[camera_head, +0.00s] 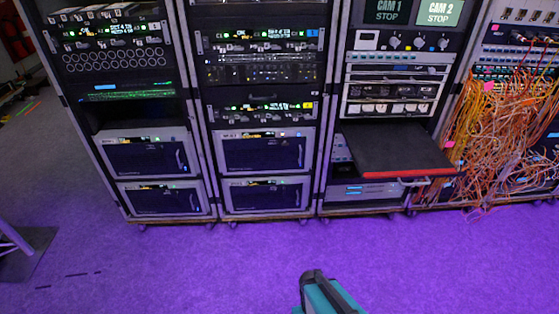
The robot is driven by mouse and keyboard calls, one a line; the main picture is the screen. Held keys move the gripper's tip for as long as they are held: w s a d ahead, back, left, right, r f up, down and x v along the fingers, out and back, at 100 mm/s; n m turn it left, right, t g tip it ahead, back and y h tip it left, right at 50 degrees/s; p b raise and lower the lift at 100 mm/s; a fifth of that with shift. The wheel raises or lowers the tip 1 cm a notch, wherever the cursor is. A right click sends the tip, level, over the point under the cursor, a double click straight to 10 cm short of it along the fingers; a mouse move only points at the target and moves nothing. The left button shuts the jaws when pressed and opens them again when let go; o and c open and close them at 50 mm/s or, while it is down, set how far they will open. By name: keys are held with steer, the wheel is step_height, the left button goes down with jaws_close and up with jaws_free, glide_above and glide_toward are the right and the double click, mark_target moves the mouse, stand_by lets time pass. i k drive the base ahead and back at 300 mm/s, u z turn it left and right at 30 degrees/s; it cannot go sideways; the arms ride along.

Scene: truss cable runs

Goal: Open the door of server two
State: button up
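Several grey-framed server units with dark front doors and curved handles sit low in the two left racks. In the left rack are an upper unit (140,157) and a lower unit (155,200). In the second rack are an upper unit (255,153) and a lower unit (258,196). All their doors look closed. Their labels are too small to read, so I cannot tell which is server two. My gripper (318,280), dark-tipped with a teal body, shows only partly at the bottom edge, apart from the racks. Its fingers are not clear.
A black drawer or shelf (393,150) with a red front edge juts out of the third rack. Orange cables (490,130) hang tangled at right, reaching the floor. A stand base (28,252) is at left. The purple-lit floor (215,270) before the racks is clear.

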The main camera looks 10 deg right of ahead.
mark_target(253, 155)
steer(key=z, duration=0.05)
steer(key=k, duration=0.45)
steer(key=u, duration=0.3)
steer(key=i, duration=0.95)
steer(key=u, duration=0.9)
